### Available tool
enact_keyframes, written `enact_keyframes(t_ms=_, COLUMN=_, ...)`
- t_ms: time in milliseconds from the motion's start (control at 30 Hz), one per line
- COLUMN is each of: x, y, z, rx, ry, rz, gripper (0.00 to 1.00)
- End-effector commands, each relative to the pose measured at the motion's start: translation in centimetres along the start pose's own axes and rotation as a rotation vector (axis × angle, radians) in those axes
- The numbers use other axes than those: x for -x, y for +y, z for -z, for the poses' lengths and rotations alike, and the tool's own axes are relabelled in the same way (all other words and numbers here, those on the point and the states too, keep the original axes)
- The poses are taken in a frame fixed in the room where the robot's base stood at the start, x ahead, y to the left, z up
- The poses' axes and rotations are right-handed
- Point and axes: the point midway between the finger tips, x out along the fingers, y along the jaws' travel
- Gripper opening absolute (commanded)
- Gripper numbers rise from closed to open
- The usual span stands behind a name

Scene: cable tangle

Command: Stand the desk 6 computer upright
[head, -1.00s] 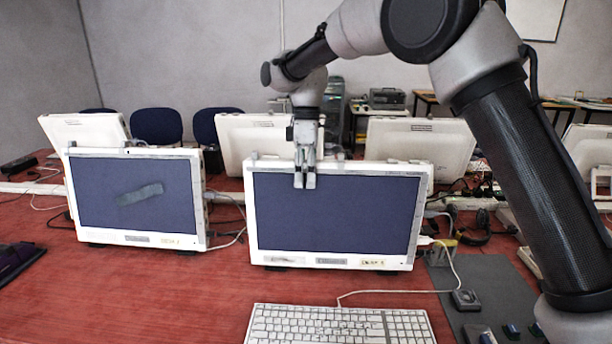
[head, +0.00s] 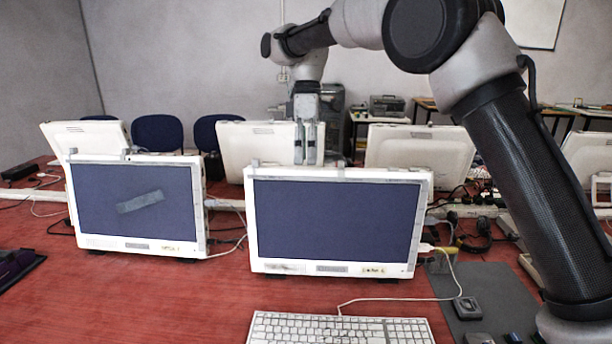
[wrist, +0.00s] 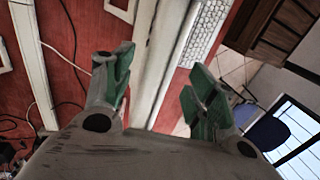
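The front right computer (head: 335,220) is a white all-in-one with a dark screen facing me. A label (head: 373,269) sits on its lower bezel, too small to read surely as desk 6. It stands on the red desk, roughly upright; I cannot tell its exact lean. My gripper (head: 307,162) points down just above its top edge. In the wrist view, my gripper (wrist: 160,88) has its green-padded fingers apart, with nothing held. A long pale edge, apparently the computer's top (wrist: 158,60), runs beyond the gap. The computer's back is hidden in the head view.
Another computer (head: 135,205) stands to the left. Several white computers (head: 420,148) stand in a row behind. A keyboard (head: 340,328) lies in front, its white cable (head: 400,298) running right. Red desk (head: 170,300) is clear front left.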

Motion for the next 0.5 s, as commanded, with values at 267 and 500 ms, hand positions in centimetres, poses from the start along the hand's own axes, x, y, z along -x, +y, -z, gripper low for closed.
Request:
enact_keyframes(t_ms=267, x=3.5, y=0.0, z=0.0, rx=-0.001, ry=0.000, rz=0.001, gripper=0.57)
enact_keyframes(t_ms=500, x=3.8, y=0.0, z=0.0, rx=-0.001, ry=0.000, rz=0.000, gripper=0.57)
